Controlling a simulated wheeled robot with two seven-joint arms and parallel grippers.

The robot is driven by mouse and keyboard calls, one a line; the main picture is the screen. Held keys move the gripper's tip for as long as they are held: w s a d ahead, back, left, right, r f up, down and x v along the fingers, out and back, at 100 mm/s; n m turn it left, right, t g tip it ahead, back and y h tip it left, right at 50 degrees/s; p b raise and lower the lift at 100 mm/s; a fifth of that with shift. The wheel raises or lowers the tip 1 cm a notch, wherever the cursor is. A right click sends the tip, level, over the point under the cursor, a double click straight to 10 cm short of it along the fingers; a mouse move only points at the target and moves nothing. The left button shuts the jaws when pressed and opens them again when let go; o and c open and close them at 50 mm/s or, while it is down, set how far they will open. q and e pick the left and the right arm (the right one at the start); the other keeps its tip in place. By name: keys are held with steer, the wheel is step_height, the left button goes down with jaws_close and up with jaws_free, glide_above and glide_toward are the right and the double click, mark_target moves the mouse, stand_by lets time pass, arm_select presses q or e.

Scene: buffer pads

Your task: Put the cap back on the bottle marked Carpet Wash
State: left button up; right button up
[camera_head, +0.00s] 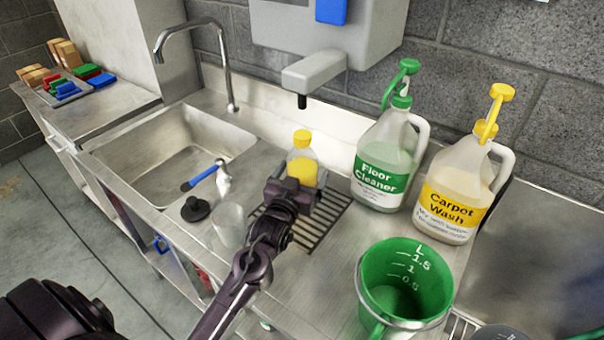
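The jug marked Carpet Wash (453,205) stands upright at the right against the wall. A yellow fitting (487,130) is on its neck, with a raised yellow round head (502,92) above it. I cannot tell whether this head is a cap or a pump top. A smaller bottle with a yellow cap (302,139) and yellow body (303,172) stands by the drain grate. My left gripper (303,188) is directly in front of this small bottle and hides its lower part. Whether its fingers are closed on it is not clear. My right gripper is not in view.
A Floor Cleaner jug (383,172) with a green top stands left of Carpet Wash. A green bucket (402,290) is in front. A clear cup (229,226), black stopper (195,209) and blue-handled tool (203,178) lie near the sink (150,130). A dispenser spout (314,71) overhangs the counter.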

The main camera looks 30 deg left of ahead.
arm_select(q)
steer(key=shift+s+r, duration=0.1)
steer(key=shift+r, duration=0.05)
steer(key=s+d+b, duration=0.1)
steer(key=s+b, duration=0.1)
steer(key=s, duration=0.9)
steer(key=shift+s+d, duration=0.35)
